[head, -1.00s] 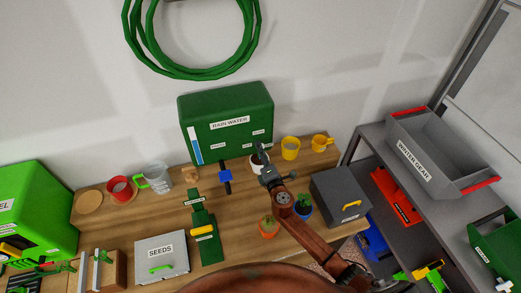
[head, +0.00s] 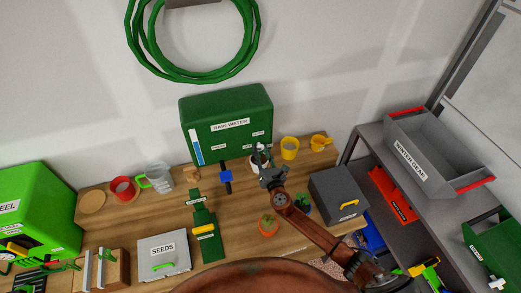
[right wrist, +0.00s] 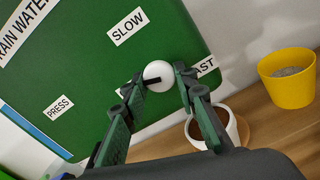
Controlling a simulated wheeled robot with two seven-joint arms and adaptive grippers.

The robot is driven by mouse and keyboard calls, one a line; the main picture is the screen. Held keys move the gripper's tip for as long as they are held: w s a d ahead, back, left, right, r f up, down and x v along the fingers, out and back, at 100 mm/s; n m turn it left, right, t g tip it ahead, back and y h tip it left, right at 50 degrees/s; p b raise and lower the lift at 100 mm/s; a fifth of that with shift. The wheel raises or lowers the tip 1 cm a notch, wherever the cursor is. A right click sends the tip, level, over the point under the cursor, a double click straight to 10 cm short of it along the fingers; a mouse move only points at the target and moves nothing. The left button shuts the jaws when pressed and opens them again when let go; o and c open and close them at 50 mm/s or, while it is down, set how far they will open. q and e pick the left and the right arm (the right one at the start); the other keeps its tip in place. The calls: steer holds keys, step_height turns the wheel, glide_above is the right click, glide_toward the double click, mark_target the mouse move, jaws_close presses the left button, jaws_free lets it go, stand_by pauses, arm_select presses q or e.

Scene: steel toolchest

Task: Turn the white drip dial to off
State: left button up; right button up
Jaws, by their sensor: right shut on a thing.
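The green rain water box (head: 226,140) stands on the wooden bench against the wall. Its white drip dial (right wrist: 158,74) shows in the right wrist view, between the SLOW label (right wrist: 128,26) and a partly covered label ending in AST. A dark mark on the dial's face runs from about its middle toward the left finger. My right gripper (right wrist: 161,84) is shut on the dial, one finger on each side; it also shows in front of the box's right part in the head view (head: 262,158). My left gripper is not in view.
A white pot (right wrist: 230,128) stands just below the right gripper. A blue-handled valve (head: 226,177) is left of the gripper. Potted plants (head: 268,224) stand near my right forearm.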

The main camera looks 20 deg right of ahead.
steer(key=shift+f+n+p, duration=0.15)
steer(key=shift+n+p, duration=0.6)
steer(key=shift+n, duration=1.05)
steer(key=o, duration=1.2)
steer(key=shift+c, duration=0.2)
steer(key=s, duration=1.2)
steer(key=shift+d, duration=0.25)
steer(key=shift+d, duration=0.1)
